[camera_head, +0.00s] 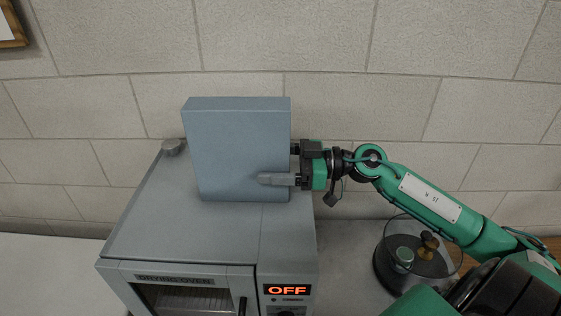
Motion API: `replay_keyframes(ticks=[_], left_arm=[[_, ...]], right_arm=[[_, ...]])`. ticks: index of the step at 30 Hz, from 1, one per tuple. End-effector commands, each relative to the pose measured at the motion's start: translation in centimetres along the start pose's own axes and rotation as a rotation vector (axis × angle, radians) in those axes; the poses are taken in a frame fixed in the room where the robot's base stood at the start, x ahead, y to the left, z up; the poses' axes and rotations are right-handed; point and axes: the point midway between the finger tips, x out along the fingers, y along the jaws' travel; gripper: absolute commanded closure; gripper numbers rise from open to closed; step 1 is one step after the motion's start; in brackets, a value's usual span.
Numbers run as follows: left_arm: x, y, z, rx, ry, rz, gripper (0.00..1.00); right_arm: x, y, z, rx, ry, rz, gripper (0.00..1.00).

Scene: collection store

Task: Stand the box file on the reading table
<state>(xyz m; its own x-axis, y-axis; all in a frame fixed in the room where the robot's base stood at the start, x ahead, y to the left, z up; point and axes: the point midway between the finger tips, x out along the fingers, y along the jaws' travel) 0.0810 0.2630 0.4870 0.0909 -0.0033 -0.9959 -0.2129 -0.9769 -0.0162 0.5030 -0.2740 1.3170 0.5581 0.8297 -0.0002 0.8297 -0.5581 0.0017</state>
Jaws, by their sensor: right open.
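The blue-grey box file (236,142) stands upright on top of the grey drying oven (160,225). My right gripper (282,166) comes in from the right at the file's right side. One finger shows in front of the file's lower right face; the other is mostly hidden behind the file. The jaws are open around its right edge. I cannot tell whether a finger touches it. My left gripper is not in view. No surface is clearly recognisable as the reading table.
The oven display (287,290) reads OFF. A round dark-based apparatus (378,273) with a clear cover and a brass knob stands right of the oven, below my right arm. A pale block wall (330,100) is close behind. A white surface (45,275) at left is clear.

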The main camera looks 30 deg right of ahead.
Motion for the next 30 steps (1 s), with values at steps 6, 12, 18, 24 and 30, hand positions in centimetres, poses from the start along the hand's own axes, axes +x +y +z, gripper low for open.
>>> replay_keyframes(ticks=[6,12,18,24,30], left_arm=[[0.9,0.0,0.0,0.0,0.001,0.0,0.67],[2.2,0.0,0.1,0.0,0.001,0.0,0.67],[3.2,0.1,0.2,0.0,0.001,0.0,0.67],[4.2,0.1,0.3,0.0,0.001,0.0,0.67],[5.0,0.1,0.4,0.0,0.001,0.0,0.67]], right_arm=[[-1.1,0.1,0.1,0.0,-0.002,0.003,0.26],[-3.4,0.0,0.2,0.001,-0.002,0.002,0.26],[-5.8,0.0,0.2,0.001,-0.002,0.002,0.26],[-8.3,0.0,0.1,0.001,0.0,0.002,0.26],[-10.6,0.1,0.0,0.0,0.0,0.002,0.26]])
